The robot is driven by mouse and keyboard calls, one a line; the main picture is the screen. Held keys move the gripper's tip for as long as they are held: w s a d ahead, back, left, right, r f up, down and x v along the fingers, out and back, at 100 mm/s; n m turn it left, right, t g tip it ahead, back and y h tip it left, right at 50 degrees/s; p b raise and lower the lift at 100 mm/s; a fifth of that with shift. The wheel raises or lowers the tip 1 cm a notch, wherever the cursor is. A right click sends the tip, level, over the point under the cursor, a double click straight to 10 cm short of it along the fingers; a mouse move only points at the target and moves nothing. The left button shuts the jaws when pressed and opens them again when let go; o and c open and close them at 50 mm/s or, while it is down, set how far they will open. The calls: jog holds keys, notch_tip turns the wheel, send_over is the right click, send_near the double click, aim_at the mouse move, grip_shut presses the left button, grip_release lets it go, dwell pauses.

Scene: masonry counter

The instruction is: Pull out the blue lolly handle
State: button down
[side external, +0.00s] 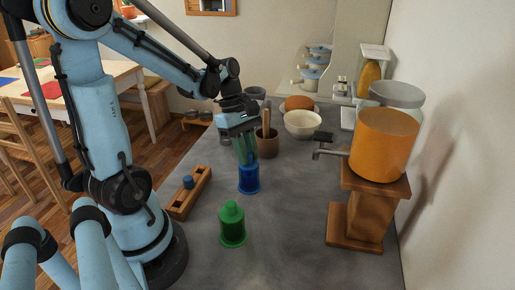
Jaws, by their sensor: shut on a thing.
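A blue lolly mould (249,183) stands upright on the grey counter, below my gripper. My gripper (245,160) points down with its greenish fingers at the top of the blue mould, and it is shut on the blue handle there. The fingers mostly hide the handle, and I cannot tell how far it sits in or out of the mould. A green lolly mould (232,228) with a green handle on top stands nearer the camera, apart from the blue one.
Behind are a brown pot (267,146) with wooden utensils and a cream bowl (303,125). An orange dispenser (383,145) on a wooden stand is right. Counter between is clear.

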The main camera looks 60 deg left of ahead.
jog(key=shift+r, duration=0.75)
jog(key=shift+r, duration=1.45)
